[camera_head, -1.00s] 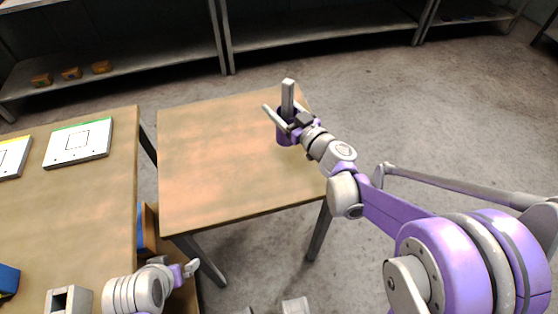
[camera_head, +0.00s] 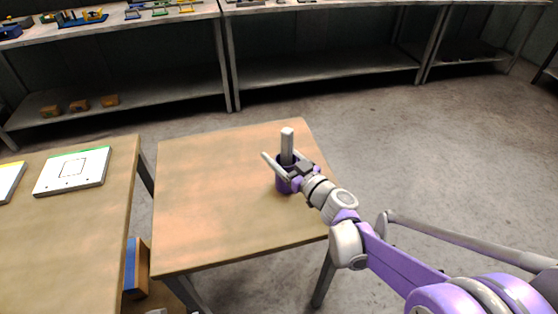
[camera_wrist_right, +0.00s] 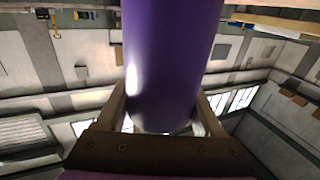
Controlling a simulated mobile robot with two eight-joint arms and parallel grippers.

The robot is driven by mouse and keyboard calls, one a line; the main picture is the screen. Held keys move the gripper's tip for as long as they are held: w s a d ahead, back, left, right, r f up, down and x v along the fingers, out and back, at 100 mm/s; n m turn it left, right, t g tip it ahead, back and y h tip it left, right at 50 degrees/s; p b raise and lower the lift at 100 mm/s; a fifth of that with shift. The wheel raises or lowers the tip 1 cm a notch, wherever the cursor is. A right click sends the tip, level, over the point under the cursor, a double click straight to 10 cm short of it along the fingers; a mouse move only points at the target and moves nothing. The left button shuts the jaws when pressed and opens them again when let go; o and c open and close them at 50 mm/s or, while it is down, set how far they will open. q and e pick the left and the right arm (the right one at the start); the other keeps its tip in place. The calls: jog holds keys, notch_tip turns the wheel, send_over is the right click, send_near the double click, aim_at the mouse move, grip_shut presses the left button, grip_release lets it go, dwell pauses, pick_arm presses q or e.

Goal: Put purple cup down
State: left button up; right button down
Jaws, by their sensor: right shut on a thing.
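The purple cup (camera_head: 284,184) is over the right part of the small wooden table (camera_head: 210,220) in the head view. My right gripper (camera_head: 279,157) is shut on it, one finger on each side. In the right wrist view the cup (camera_wrist_right: 170,60) fills the middle between the fingers, and its ends are partly cut off or hidden. The cup looks about upright. I cannot tell whether its base touches the tabletop. My left gripper is out of view.
The small table is otherwise bare, with free room left of the cup. A second table (camera_head: 70,240) at the left bears a white board (camera_head: 73,172) with a green edge. Long shelves (camera_head: 330,65) stand at the back, away from the small table.

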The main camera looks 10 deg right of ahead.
jog(key=shift+f, duration=0.8)
grip_release()
jog(key=shift+f, duration=0.15)
jog(key=shift+r, duration=0.25)
jog(key=v, duration=1.2)
jog(key=shift+f, duration=0.1)
